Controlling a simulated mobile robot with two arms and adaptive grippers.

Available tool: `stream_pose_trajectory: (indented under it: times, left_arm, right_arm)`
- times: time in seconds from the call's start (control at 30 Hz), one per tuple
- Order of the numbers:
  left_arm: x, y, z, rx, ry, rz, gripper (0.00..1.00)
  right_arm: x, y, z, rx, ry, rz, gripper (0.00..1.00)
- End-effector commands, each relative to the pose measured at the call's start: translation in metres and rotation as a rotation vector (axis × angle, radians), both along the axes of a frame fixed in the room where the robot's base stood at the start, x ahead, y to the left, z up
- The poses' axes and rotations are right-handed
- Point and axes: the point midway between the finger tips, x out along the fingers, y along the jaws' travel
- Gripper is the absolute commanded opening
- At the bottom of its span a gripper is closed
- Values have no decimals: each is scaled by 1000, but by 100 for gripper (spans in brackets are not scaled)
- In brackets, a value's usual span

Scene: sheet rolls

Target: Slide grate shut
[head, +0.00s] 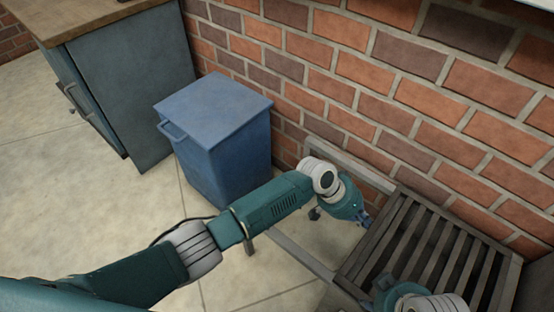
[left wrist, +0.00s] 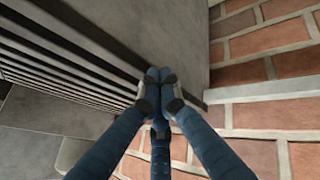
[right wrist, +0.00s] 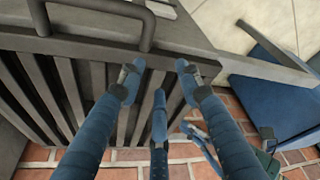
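The grate (head: 399,216) is a dark grey slatted panel at the lower right of the head view, lying in a frame by the brick wall. Its slats also show in the right wrist view (right wrist: 33,76), with a bar handle (right wrist: 147,30) on its edge board. My left gripper (head: 364,218) is at the grate's left edge, wall side. In the left wrist view its fingertips (left wrist: 159,76) meet against or just above a grey board; contact is unclear. My right gripper (right wrist: 158,82) has its fingers spread above the slats near the handle, with nothing between them.
A pale frame (head: 300,255) extends left from the grate around an open stretch of floor. A blue bin (head: 215,125) with a lid and handle stands against the brick wall (head: 400,100). A grey cabinet (head: 135,85) with a wooden top is farther left. Tiled floor is clear in front.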

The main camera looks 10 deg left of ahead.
Motion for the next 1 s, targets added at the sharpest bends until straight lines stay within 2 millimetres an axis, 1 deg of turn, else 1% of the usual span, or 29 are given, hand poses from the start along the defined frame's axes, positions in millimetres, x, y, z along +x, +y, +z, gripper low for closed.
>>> stream_pose_trajectory:
  times: [0.03,0.1,0.2,0.3,0.87,1.0]
  left_arm:
    - [-5,-7,3,-5,3,-3,0]
    - [-9,-13,3,-4,2,-3,0]
    - [-14,-20,2,-5,2,-3,0]
    - [-15,-22,2,-4,0,-3,0]
    - [-16,-24,2,-6,1,-3,0]
    - [-16,-22,5,-6,1,-4,0]
  right_arm:
    - [0,0,1,0,2,0,35]
    - [1,0,1,0,3,0,35]
    - [2,0,1,0,2,0,35]
    - [2,0,1,0,2,0,35]
    - [3,1,0,1,0,0,35]
    - [3,1,0,1,1,0,35]
